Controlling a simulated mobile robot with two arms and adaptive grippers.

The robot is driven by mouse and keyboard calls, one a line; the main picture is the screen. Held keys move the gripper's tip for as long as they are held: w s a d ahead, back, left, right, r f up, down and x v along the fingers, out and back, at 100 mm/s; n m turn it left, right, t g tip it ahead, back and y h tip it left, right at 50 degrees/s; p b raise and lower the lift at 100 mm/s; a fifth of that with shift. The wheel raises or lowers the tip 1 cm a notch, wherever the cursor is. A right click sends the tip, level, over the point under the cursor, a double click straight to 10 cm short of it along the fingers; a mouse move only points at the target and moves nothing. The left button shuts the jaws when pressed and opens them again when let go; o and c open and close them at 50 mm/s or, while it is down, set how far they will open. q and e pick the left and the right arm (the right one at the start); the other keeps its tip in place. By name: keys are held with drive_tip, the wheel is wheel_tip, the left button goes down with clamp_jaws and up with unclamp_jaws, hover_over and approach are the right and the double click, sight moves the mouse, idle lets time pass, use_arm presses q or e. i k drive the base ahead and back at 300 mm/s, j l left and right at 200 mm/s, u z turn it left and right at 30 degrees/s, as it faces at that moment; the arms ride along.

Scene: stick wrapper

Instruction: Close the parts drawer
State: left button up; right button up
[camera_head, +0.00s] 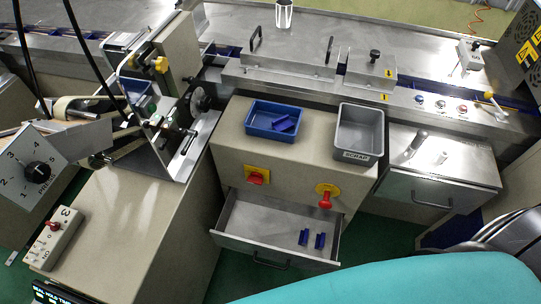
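The parts drawer (262,220) is pulled well out from the beige cabinet (228,165) in the lower middle of the head view. It is a shallow metal tray with a dark bar handle (270,263) on its front. Two small blue parts, one (303,237) beside the other (320,240), lie near its front right corner. Neither of my grippers shows in this view. A large teal shape (400,285) covers the lower right, close to the drawer's front right corner; I cannot tell what it is.
Above the drawer are a red knob on a yellow plate (257,177) and a red button (325,200). On the cabinet top stand a blue bin (258,132) and a grey scrap bin (359,122). A second drawer (420,193) at right is shut. Machinery fills the left.

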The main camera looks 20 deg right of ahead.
sight(269, 228)
drive_tip(key=k+l, duration=0.15)
drive_tip(key=k, duration=0.25)
drive_tip(key=k+l+z, duration=0.15)
drive_tip(key=k, duration=0.3)
